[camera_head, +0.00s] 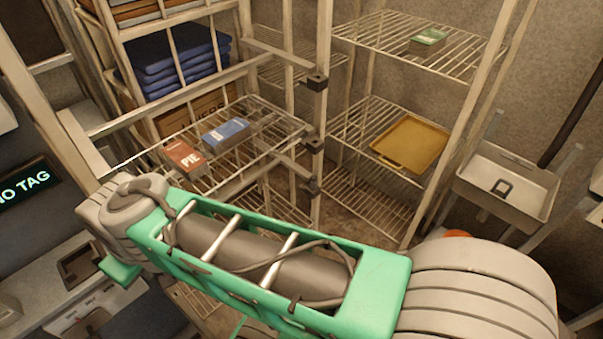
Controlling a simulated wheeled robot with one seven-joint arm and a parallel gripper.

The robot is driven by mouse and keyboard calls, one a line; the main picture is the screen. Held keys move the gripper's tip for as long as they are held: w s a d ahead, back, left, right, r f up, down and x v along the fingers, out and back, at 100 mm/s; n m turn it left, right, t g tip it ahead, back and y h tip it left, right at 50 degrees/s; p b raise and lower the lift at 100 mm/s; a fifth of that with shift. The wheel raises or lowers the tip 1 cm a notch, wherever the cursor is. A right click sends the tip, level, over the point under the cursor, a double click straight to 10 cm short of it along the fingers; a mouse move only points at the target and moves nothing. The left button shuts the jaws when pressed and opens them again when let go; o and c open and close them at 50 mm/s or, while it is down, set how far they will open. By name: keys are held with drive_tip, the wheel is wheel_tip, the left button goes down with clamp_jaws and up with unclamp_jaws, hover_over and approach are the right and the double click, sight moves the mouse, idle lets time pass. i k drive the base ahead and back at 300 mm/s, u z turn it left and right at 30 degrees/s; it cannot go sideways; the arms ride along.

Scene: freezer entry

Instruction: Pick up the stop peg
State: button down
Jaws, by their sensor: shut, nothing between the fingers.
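I cannot make out the stop peg for certain in the head view. Dark fittings sit on the upright post between the racks, one at the top (317,82), one at mid height (317,145) and one lower down (311,186). I cannot tell whether any of them is the peg. My green arm link with its grey joints crosses the lower part of the view and hides what lies behind it. My gripper does not show.
A wire shelf (235,165) holds a red PIE box (183,158) and a blue box (225,133). The right rack holds a yellow tray (411,144) and a green box (428,41). A pale basin (507,186) stands at right. A NO TAG sign (24,189) is at left.

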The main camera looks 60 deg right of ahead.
sight(314, 178)
drive_tip(key=z, duration=1.2)
drive_tip(key=k, duration=0.3)
drive_tip(key=z, duration=0.85)
drive_tip(key=i, duration=0.4)
